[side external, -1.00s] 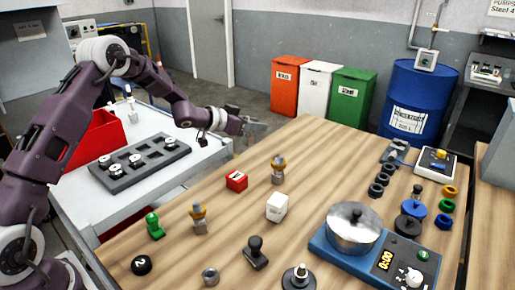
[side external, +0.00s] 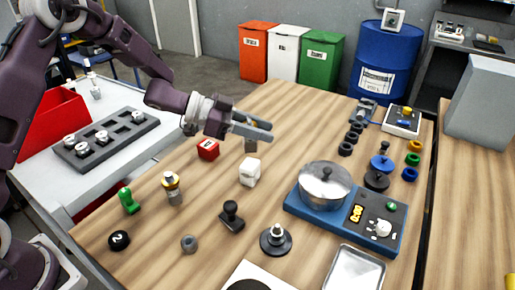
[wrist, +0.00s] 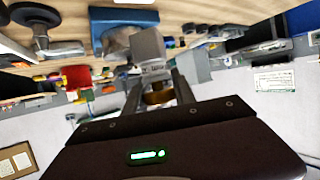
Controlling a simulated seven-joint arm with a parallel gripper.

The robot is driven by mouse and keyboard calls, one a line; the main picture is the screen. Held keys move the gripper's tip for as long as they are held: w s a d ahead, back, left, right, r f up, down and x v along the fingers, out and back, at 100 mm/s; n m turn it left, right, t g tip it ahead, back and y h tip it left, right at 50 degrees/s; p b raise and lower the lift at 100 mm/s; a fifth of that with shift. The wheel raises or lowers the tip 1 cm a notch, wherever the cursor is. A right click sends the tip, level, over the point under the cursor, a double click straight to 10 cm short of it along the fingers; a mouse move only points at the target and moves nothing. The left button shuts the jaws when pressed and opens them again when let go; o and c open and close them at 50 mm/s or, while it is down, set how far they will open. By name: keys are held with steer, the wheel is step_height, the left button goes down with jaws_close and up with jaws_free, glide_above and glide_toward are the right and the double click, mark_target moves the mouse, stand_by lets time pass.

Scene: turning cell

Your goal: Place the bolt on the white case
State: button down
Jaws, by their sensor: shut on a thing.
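My gripper (side external: 262,130) is shut on the bolt (side external: 251,145), whose grey lower part shows just under the fingers in the side view. In the wrist view the bolt's grey block end (wrist: 149,45) and brass-coloured collar (wrist: 157,97) show between my fingers. I cannot tell whether the bolt still touches the table. The white case (side external: 249,172) is a small white block on the wooden table, just in front of the bolt and apart from it.
A red case (side external: 208,149) stands left of my gripper. A similar brass-collared piece (side external: 172,188), a green piece (side external: 129,201) and a dark stamp (side external: 231,216) stand nearer. A pot (side external: 325,185) on a blue scale (side external: 300,204) is to the right.

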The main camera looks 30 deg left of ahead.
step_height(320, 180, down, 4)
steer(key=shift+f, duration=0.1)
steer(key=shift+f, duration=0.15)
steer(key=c, duration=1)
jaws_free()
steer(key=shift+c, duration=0.2)
